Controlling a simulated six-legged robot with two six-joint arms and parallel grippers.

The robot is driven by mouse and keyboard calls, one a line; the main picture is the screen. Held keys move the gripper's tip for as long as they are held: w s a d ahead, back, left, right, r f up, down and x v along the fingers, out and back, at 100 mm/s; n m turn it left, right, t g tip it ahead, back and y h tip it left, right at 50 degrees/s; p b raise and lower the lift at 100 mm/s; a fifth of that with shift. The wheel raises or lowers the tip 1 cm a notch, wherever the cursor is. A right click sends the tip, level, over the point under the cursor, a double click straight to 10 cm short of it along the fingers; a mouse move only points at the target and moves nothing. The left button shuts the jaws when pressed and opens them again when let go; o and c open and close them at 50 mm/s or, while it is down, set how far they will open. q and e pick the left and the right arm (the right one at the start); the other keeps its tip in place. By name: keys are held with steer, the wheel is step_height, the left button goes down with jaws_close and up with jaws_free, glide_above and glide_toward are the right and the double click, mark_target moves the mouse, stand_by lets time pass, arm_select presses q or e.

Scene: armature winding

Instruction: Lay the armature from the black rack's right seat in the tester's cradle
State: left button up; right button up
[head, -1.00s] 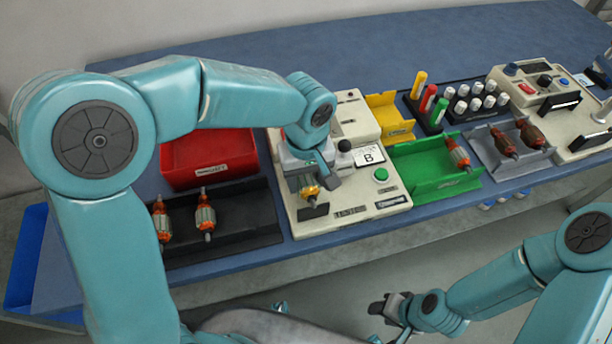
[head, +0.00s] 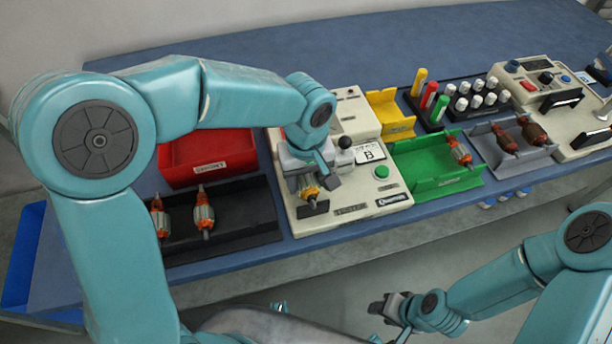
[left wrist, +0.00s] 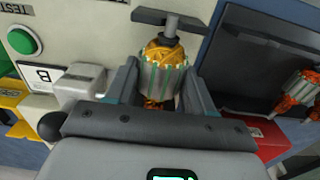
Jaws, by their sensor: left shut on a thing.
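My left gripper (head: 309,180) is over the cream tester (head: 350,212). It is shut on an armature (left wrist: 162,74), which has a grey-and-green striped core and orange windings in the left wrist view. In the head view only the armature's near orange end (head: 309,193) shows below the gripper. Its shaft end is at a dark cradle post (left wrist: 170,19); I cannot tell whether it rests there. The black rack (head: 245,217) holds two armatures (head: 204,216) in its left part, and its right part is empty. My right gripper (head: 385,307) is low, away from the bench; its jaws are unclear.
A red bin (head: 190,165) stands behind the black rack. Right of the tester are a green tray (head: 425,182) with an armature, a yellow bin (head: 393,122) and a grey tray (head: 487,152) with dark armatures. The tester's black knob (head: 344,143) stands close to my left gripper.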

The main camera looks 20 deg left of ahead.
arm_select(q)
steer(key=o, duration=1.4)
step_height(320, 180, up, 16)
steer(key=p, duration=0.2)
steer(key=shift+r, duration=0.2)
steer(key=shift+s, duration=0.1)
